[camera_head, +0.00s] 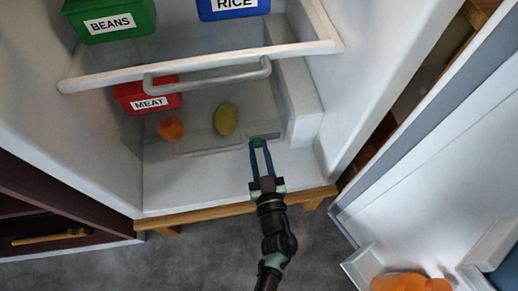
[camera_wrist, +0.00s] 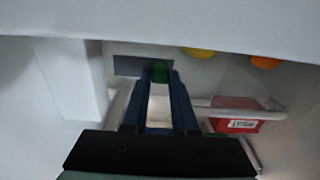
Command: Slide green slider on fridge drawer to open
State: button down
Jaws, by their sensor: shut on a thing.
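The green slider (camera_head: 257,143) sits on a grey strip (camera_head: 270,136) at the front right of the fridge drawer floor. My gripper (camera_head: 260,150) reaches into the fridge, and its two blue fingers are shut on the green slider. In the wrist view the green slider (camera_wrist: 160,72) shows between the fingertips of my gripper (camera_wrist: 160,78). The grey strip (camera_wrist: 128,66) there extends to the left of the slider. The drawer (camera_head: 208,150) has a clear front and a grey handle bar (camera_head: 208,77) above it.
A lemon (camera_head: 226,118), an orange (camera_head: 171,128) and a red MEAT box (camera_head: 147,96) lie behind the clear front. Green BEANS (camera_head: 108,20) and blue RICE (camera_head: 232,8) boxes stand on the shelf above. The fridge door (camera_head: 430,170) stands open at right.

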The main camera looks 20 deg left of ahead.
jog(key=shift+w+d+p, duration=0.35)
jog(key=shift+w+d, duration=0.35)
jog(key=shift+d, duration=0.35)
jog(key=shift+w+d+p, duration=0.3)
jog(key=shift+w+d, duration=0.4)
jog(key=shift+d, duration=0.35)
jog(key=c, duration=0.7)
grip_release()
jog(key=p+v, duration=0.4)
jog(key=v, duration=0.9)
